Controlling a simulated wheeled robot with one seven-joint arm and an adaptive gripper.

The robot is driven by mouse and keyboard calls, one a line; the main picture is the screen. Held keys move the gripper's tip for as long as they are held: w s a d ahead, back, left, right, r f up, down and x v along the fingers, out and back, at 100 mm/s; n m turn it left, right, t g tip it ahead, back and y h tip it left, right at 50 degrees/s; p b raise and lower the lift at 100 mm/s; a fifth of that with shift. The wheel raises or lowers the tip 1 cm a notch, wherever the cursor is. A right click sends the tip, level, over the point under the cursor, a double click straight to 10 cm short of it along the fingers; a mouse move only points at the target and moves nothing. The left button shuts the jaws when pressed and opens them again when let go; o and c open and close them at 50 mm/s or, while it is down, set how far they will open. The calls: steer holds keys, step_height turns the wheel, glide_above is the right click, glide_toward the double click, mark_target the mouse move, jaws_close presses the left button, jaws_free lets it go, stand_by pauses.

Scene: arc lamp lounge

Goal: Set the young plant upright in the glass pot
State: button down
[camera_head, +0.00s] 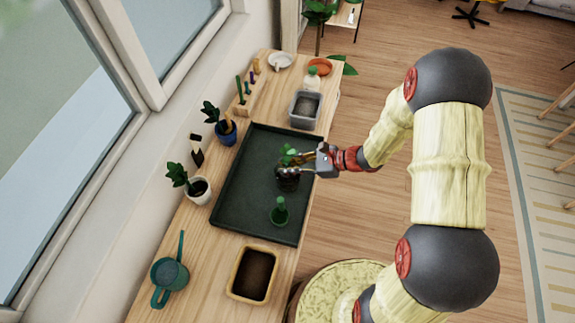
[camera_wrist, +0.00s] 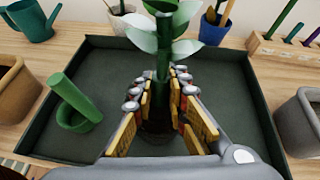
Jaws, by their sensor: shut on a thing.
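The young plant (camera_head: 288,155) has green leaves and a thick green stem. In the wrist view the plant (camera_wrist: 164,60) stands about upright between the fingers. My gripper (camera_head: 300,164) is shut on its stem; in the wrist view the fingers (camera_wrist: 163,95) lie on both sides of it. A dark, soil-filled pot (camera_head: 288,184), apparently the glass pot, stands on the tray directly below the gripper. In the wrist view the pot (camera_wrist: 157,127) is mostly hidden by the fingers. The stem's lower end is hidden, so I cannot tell whether it touches the soil.
The dark green tray (camera_head: 240,195) has free room left of the pot. A green upright tool in a ring (camera_head: 279,212) stands nearer. Around the tray are a soil box (camera_head: 254,275), teal watering can (camera_head: 169,272), white pot (camera_head: 199,192), blue pot (camera_head: 226,135) and grey tub (camera_head: 305,109).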

steer(key=shift+f, duration=0.3)
steer(key=c, duration=2)
jaws_free()
steer(key=shift+c, duration=0.2)
steer(key=shift+r, duration=0.1)
steer(key=shift+r, duration=0.25)
steer(key=p+v, duration=0.2)
steer(key=v, duration=1)
steer(key=s+d+r+n+t+h, duration=0.1)
steer(key=s+r+n+h, duration=0.5)
steer(key=r, duration=0.7)
steer(key=s+d+r+n+t+h, duration=0.1)
steer(key=s+d+r+n+h, duration=0.2)
steer(key=s+r+n+h, duration=0.3)
steer(key=s+r+n, duration=0.5)
steer(key=r+n, duration=0.2)
steer(key=n, duration=0.1)
steer(key=shift+r, duration=0.35)
